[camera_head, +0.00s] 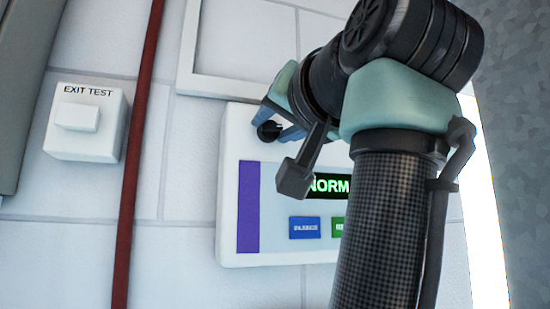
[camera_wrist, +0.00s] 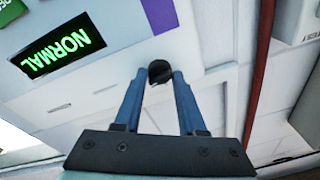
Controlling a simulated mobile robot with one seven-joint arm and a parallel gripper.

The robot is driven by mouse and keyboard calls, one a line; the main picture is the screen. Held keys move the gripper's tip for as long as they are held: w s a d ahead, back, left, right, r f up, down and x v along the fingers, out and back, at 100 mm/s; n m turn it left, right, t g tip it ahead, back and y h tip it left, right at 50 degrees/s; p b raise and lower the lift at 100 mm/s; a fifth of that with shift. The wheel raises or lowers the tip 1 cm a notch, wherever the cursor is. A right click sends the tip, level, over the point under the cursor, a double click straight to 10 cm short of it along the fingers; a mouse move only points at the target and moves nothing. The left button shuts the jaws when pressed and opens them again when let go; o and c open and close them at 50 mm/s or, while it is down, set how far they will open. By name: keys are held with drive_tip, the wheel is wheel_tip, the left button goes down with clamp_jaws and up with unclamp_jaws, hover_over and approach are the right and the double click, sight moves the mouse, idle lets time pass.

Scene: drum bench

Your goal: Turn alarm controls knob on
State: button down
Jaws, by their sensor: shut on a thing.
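The alarm control panel (camera_head: 229,180) is a white box on the wall with a purple stripe, a green NORMAL display (camera_head: 330,186) and coloured buttons. Its black round knob (camera_head: 268,131) sits at the upper left of the panel. The knob (camera_wrist: 159,71) also shows in the wrist view, between the tips of my blue fingers. My gripper (camera_head: 275,122) is at the knob, with its fingers on either side and closed on it. In the wrist view my gripper (camera_wrist: 158,76) points straight at the knob. The knob's pointer mark cannot be made out. My arm hides the panel's right part.
A white EXIT TEST box (camera_head: 85,122) is on the wall at the left. A red vertical pipe (camera_head: 138,150) runs between it and the panel. A white frame (camera_head: 187,50) is above the panel. Blue (camera_head: 304,227) and green (camera_head: 338,227) buttons sit under the display.

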drive_tip(key=shift+m, duration=0.6)
drive_tip(key=c, duration=0.5)
unclamp_jaws()
drive_tip(key=shift+s, duration=0.1)
drive_tip(key=b+v, duration=0.7)
drive_tip(key=v, duration=0.5)
drive_tip(key=shift+s+d, duration=0.15)
drive_tip(key=shift+s, duration=0.25)
